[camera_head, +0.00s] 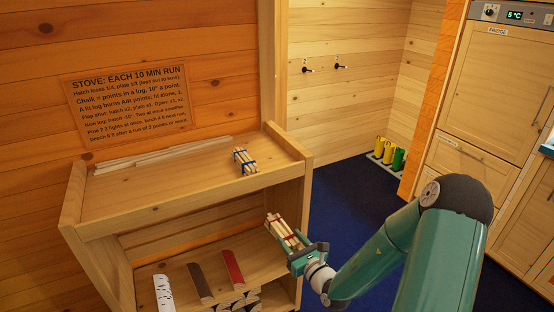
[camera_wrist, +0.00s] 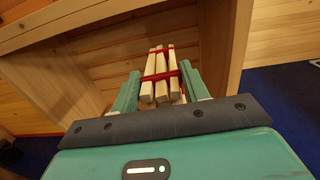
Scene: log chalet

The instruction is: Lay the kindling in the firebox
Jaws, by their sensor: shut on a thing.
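A kindling bundle of pale sticks tied with red bands (camera_head: 280,229) is held in my gripper (camera_head: 295,243), in front of the right side of the wooden shelf unit. In the wrist view the red-banded bundle (camera_wrist: 160,86) sits between the two green fingers of my gripper (camera_wrist: 159,76), which press on its sides. Its sticks point away from the palm. A second kindling bundle, tied with blue bands (camera_head: 245,161), lies on the top of the shelf unit. The firebox is not in view.
The shelf unit (camera_head: 308,182) has a raised rim and side panels near my gripper. Its lower shelf holds white, brown and red-topped pieces (camera_head: 233,267) and several stacked logs. Long thin strips (camera_head: 160,154) lie at the back of the top. Blue floor (camera_head: 350,195) is open to the right.

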